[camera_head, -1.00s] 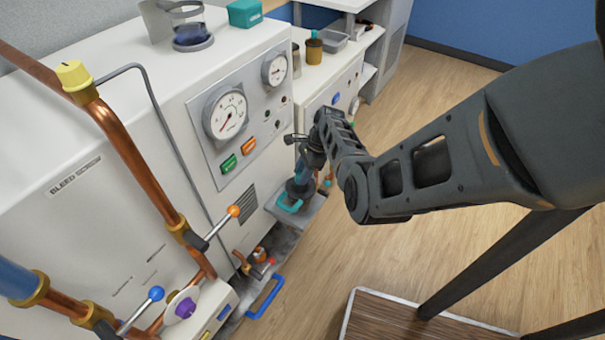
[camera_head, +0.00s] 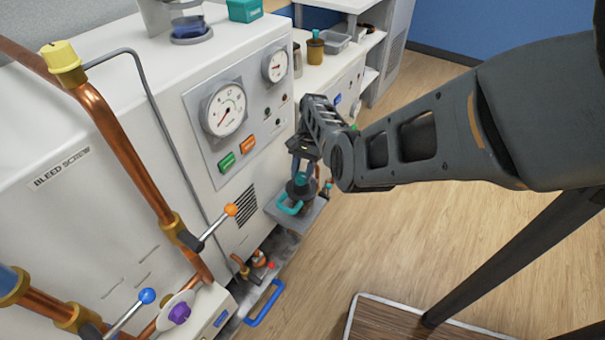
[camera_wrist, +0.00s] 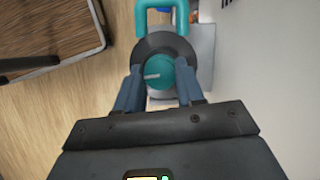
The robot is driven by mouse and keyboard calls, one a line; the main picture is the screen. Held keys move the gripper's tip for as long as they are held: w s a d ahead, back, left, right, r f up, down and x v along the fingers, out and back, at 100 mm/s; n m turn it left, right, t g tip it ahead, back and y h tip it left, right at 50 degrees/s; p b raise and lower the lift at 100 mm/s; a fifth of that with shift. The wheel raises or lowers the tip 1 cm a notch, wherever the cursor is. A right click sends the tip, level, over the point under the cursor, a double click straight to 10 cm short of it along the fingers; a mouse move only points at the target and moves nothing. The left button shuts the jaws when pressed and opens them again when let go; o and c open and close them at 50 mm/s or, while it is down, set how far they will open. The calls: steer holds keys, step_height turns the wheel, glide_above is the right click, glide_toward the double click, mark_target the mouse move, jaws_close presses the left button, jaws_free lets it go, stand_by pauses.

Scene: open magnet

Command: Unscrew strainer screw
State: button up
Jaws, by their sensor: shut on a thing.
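A round teal knob (camera_wrist: 162,75) with a pale line on its top, which I take to be the strainer screw, sits in a dark round collar (camera_wrist: 150,46). A teal loop handle (camera_wrist: 160,8) sticks out beside the collar. In the wrist view the blue fingers of my gripper (camera_wrist: 160,88) stand on both sides of the knob and are shut on it. In the head view my gripper (camera_head: 302,171) points down at the collar, with the teal handle (camera_head: 289,206) in front. My fingers partly hide the knob there.
The white cabinet (camera_head: 120,215) with gauges stands close on the left. Copper pipes with an orange-tipped lever (camera_head: 231,210) and a blue-tipped lever (camera_head: 148,296) are in the foreground. A blue handle (camera_head: 264,304) sits low. Wooden floor is open to the right.

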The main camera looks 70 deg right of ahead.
steer(key=shift+n, duration=0.5)
steer(key=o, duration=1)
steer(key=shift+o, duration=0.2)
steer(key=shift+r, duration=0.1)
steer(key=v, duration=0.7)
steer(key=shift+r, duration=0.3)
steer(key=shift+d, duration=0.15)
